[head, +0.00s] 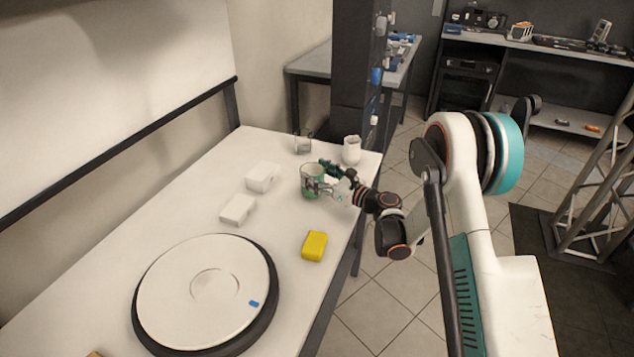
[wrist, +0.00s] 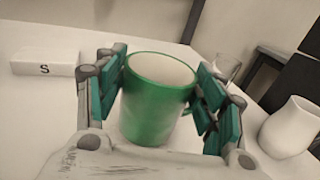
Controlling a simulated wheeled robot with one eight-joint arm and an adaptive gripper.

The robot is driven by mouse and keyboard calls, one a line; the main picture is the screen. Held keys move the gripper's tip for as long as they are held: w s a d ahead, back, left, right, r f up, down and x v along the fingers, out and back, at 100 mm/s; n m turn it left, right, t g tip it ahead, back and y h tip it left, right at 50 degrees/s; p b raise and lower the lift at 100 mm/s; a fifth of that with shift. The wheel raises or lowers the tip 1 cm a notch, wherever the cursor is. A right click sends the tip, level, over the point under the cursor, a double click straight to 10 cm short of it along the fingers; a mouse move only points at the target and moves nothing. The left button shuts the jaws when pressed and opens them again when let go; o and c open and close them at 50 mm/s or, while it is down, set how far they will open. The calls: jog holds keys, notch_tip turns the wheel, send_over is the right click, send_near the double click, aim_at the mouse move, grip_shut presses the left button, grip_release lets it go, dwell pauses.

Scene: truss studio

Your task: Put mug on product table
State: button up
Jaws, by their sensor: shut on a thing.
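A green mug (wrist: 153,108) with a pale inside stands upright between the two fingers of my gripper (wrist: 160,100) in the wrist view. In the head view the mug (head: 311,184) is at the right part of the white table (head: 200,212), and my gripper (head: 326,184) reaches it from the right. My gripper is shut on the mug, with the green finger pads at its two sides. The mug's lower edge is partly hidden by my gripper in the wrist view. Whether it touches the table top is hard to tell.
A white vase (head: 351,150) and a clear glass (head: 303,143) stand behind the mug. Two white boxes (head: 263,177) lie to its left. A yellow block (head: 314,246) and a large round turntable (head: 205,292) are in front. Free table lies between the boxes and the yellow block.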

notch_tip(320, 180, down, 2)
jog(key=shift+r, duration=0.15)
jog(key=o, duration=1.3)
